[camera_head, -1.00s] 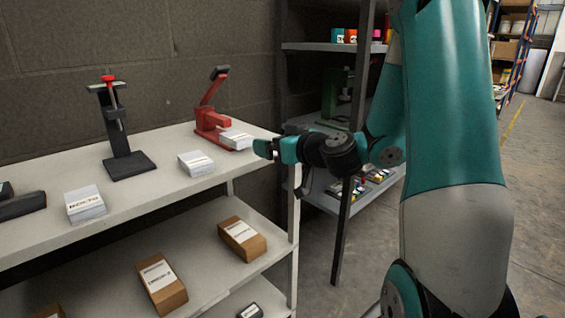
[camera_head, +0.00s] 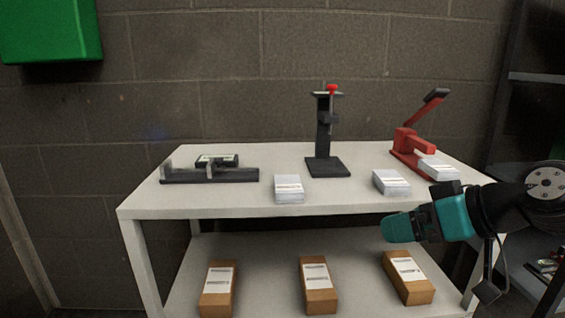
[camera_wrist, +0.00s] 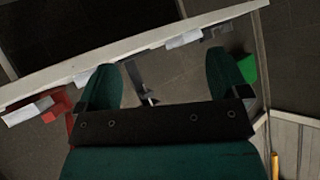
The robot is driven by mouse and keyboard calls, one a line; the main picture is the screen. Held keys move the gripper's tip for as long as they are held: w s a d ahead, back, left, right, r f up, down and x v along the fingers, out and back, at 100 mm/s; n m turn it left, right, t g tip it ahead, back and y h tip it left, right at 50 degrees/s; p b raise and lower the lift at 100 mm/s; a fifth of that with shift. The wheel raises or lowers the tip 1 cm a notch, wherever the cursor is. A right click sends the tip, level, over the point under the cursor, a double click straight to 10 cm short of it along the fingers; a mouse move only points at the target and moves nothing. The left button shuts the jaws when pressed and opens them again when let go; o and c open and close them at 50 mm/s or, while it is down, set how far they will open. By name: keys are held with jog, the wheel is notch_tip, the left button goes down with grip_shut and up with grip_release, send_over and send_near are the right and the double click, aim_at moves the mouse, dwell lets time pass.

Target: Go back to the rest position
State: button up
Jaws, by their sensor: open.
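My gripper (camera_head: 398,228) is teal and hangs in front of the right part of the white shelf's front edge in the head view. In the wrist view my gripper (camera_wrist: 165,85) shows its two teal fingers well apart, with nothing between them but the view of the shelf beyond. It appears clear of the shelf and touches nothing that I can see.
The white shelf (camera_head: 240,205) bears a dark clamp fixture (camera_head: 215,174), a black press (camera_head: 326,140), a red press (camera_head: 408,142) and white boxes (camera_head: 289,188). Several brown boxes (camera_head: 318,288) lie below. A dark rack (camera_head: 530,110) stands right; a green box (camera_head: 50,30) hangs upper left.

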jog(key=s+a+f+n+g+h, duration=0.1)
jog(key=s+a+g+h, duration=0.2)
jog(key=s, duration=0.6)
jog(key=s+a+f+n+g+h, duration=0.1)
jog(key=s+a+g, duration=0.35)
jog(key=s, duration=0.35)
notch_tip(320, 180, up, 18)
jog(key=d+p, duration=0.1)
jog(key=p, duration=1.6)
jog(key=shift+m+g+p, duration=0.3)
jog(key=shift+g+p, duration=0.1)
jog(key=shift+g, duration=0.05)
jog(key=shift+f, duration=0.1)
